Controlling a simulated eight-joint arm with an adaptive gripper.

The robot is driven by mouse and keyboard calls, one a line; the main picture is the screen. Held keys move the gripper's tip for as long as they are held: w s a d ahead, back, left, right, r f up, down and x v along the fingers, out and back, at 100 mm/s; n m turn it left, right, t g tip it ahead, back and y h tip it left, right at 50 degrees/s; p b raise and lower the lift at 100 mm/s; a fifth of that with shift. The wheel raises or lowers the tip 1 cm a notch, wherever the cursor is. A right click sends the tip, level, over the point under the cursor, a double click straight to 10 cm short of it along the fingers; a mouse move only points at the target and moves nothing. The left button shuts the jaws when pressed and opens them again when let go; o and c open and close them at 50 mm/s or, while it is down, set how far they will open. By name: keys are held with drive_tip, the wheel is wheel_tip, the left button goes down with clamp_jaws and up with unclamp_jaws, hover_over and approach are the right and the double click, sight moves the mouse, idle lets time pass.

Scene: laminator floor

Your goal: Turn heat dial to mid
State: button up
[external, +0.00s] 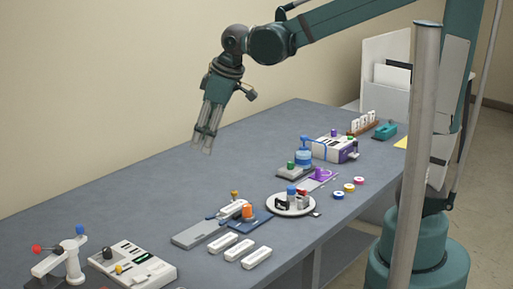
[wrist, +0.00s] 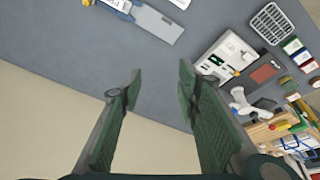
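My gripper (external: 203,143) hangs high above the back edge of the grey table, fingers pointing down, touching nothing. In the wrist view its two fingers (wrist: 160,72) are apart with nothing between them. No dial is clearly marked as the heat dial. A white panel (external: 148,269) at the table's near left carries a black knob (external: 107,253) and a yellow knob (external: 118,269); a white panel also shows in the wrist view (wrist: 226,54), right of the fingers. A white and purple machine (external: 334,148) with small knobs stands farther along. Dial markings are too small to read.
A white stand with red and blue knobs (external: 60,262) is beside the panel. Grey plate (external: 200,233), white bars (external: 240,250), round white tray (external: 274,207) and colored rolls (external: 349,187) occupy the middle. The table's back left strip is clear (external: 130,205).

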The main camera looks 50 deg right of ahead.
drive_tip(key=w+a+f+n+g, duration=0.1)
drive_tip(key=w+a+f+n, duration=0.15)
drive_tip(key=w+a, duration=0.45)
drive_tip(key=n+g+p, duration=0.3)
drive_tip(key=n, duration=0.2)
hover_over(106, 248)
drive_tip(key=shift+h, duration=0.4)
drive_tip(key=f, duration=1.6)
drive_tip(key=shift+s+d+f, duration=0.1)
drive_tip(key=shift+d, duration=0.3)
drive_tip(key=shift+a+f, duration=0.45)
drive_tip(key=shift+f, duration=0.15)
drive_tip(key=shift+f, duration=3.75)
